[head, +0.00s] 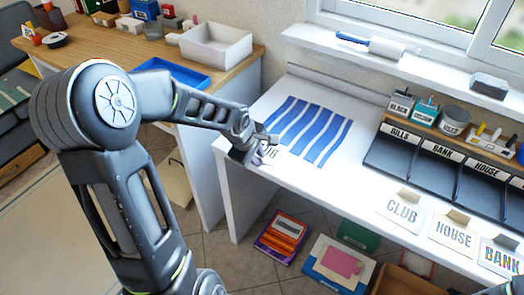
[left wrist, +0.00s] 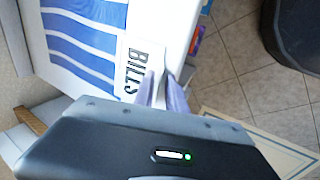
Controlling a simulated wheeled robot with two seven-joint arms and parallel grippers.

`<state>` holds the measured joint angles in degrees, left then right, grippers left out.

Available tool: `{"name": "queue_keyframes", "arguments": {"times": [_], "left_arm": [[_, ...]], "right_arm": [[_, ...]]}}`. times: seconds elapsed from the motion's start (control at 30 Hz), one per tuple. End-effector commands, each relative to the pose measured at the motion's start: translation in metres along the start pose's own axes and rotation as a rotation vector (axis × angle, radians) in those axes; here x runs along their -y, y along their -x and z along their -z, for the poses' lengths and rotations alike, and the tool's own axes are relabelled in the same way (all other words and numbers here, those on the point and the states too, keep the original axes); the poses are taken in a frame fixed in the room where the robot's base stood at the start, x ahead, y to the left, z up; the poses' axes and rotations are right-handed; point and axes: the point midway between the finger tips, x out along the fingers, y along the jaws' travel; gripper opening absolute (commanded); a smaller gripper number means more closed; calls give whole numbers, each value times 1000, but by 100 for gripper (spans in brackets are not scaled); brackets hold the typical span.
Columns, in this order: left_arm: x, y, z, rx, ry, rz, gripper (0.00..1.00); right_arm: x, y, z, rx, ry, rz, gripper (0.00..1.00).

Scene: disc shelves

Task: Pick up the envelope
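A white envelope marked BILLS (left wrist: 132,72) lies at the edge of the white desk, beside the blue-striped mat. In the head view its lettering (head: 269,152) is mostly hidden by my left gripper. My left gripper (head: 262,150) is at the desk's front left corner, right at the envelope. In the left wrist view its two fingers (left wrist: 161,82) show a gap, with white between them at the envelope's edge. I cannot tell whether they touch it. My right gripper is not in view.
Dark labelled trays (head: 400,159) and small containers (head: 453,122) stand at the back right of the desk. The blue-striped mat (head: 308,130) is bare. A wooden table with a white bin (head: 216,45) is behind left. Boxes (head: 283,235) stand under the desk.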

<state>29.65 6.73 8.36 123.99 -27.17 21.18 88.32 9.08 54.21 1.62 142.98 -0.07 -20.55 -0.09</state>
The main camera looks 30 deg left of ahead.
Motion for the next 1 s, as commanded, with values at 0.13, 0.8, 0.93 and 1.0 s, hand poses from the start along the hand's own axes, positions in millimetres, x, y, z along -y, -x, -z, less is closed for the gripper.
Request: {"name": "queue_keyframes", "arguments": {"times": [0.13, 0.8, 0.93, 1.0], "left_arm": [[0, 0, 0, 0, 0, 0, 16], [0, 0, 0, 0, 0, 0, 0], [0, 0, 0, 0, 0, 0, 0], [0, 0, 0, 0, 0, 0, 0]], "right_arm": [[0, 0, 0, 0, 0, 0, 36], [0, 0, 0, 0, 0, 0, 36], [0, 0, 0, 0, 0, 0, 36], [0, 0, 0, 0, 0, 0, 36]]}}
